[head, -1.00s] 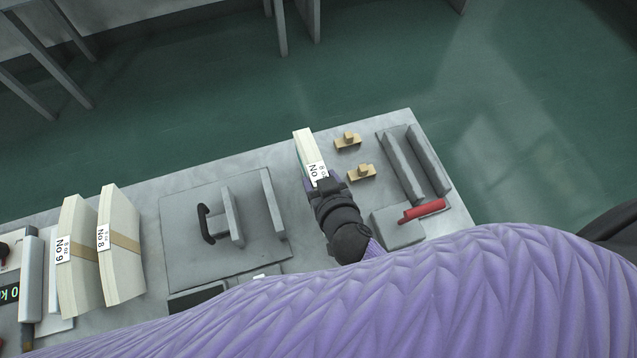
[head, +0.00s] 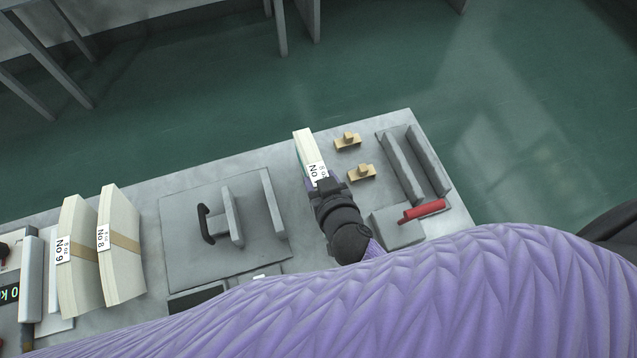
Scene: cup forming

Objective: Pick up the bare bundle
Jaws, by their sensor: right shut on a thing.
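The bare bundle (head: 304,145) is a cream stack of paper with a white label reading "No". It stands on the grey table, right of the grey fixture, and no tan band shows on its visible part. My right gripper (head: 322,186) is shut on its near end, and the gripper and wrist hide that end. I cannot tell whether the bundle is clear of the table top. My left gripper is not in view.
Two banded bundles, No 9 (head: 77,255) and No 8 (head: 120,245), stand at the left. A grey fixture (head: 185,240) with upright plates lies mid-table. Two small tan blocks (head: 347,140) (head: 361,173), a grey channel (head: 432,165) and a red-handled tool (head: 424,210) are at the right.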

